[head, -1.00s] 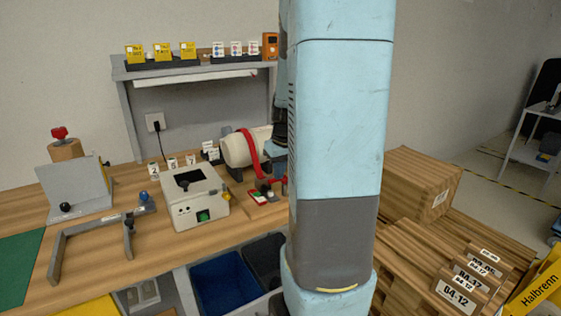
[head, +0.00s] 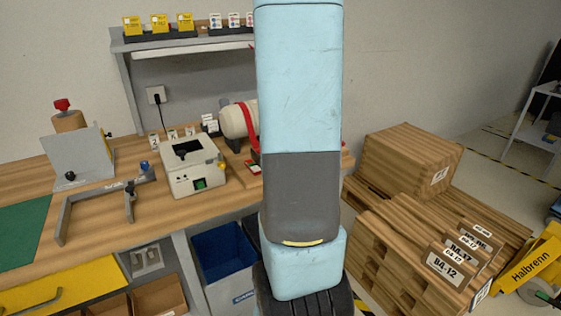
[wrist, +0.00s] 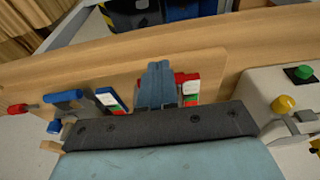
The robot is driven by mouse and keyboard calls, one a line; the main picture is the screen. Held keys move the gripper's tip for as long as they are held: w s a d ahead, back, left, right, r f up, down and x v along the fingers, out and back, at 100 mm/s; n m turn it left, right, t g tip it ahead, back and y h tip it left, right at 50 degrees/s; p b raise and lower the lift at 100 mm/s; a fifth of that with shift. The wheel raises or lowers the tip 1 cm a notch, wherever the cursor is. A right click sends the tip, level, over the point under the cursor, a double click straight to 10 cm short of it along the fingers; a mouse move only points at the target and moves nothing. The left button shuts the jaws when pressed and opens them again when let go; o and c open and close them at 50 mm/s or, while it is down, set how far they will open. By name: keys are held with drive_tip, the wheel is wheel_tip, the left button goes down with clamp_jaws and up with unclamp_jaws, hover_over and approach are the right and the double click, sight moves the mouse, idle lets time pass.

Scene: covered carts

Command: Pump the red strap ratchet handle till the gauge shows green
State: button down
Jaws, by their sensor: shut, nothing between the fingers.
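The red strap (head: 249,125) wraps around a cream cylinder (head: 234,121) at the back of the bench, partly hidden by my arm in the head view. In the wrist view, my gripper (wrist: 159,84) is shut and empty, its blue fingers side by side. Red parts (wrist: 182,77), seemingly the red ratchet, show just behind the fingers, which hide most of them; I cannot tell whether they touch. A gauge with red, white and green bands (wrist: 191,89) is just right of the fingers. Its pointer is too small to read. It also shows in the head view (head: 252,167).
A blue ratchet part (wrist: 63,97) and a blue-edged gauge (wrist: 109,98) lie left of my gripper. A white box (head: 187,166) with a green button stands beside the strap station. Bins (head: 222,258) sit below the bench. Wooden crates (head: 410,165) stand at right.

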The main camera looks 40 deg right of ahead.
idle(0.3)
drive_tip(key=shift+r, duration=0.1)
drive_tip(key=shift+r, duration=0.6)
drive_tip(key=s+a+r, duration=0.1)
drive_tip(key=s+r, duration=0.7)
drive_tip(key=s, duration=0.1)
drive_tip(key=shift+a, duration=0.4)
